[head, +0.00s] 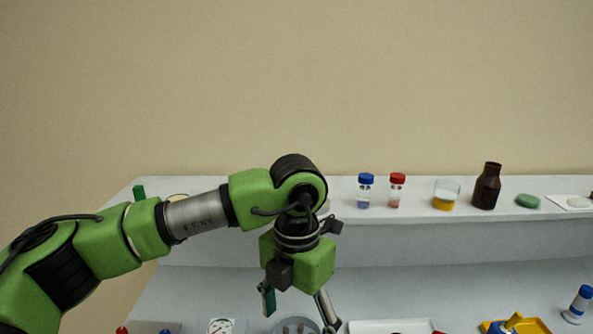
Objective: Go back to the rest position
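My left arm comes in from the left, green with black joints, and bends down over the front of the shelf. My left gripper (299,310) points down at the lower middle of the head view. Its fingers are spread apart, and I see nothing held between them. A round dish (284,326) with small brownish items shows below and behind the fingers, cut by the bottom edge. My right gripper is not in view.
On the raised white shelf (420,228) stand a blue-capped vial (365,190), a red-capped vial (397,190), a beaker with yellow liquid (446,195), a brown bottle (487,186) and a green disc (528,201).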

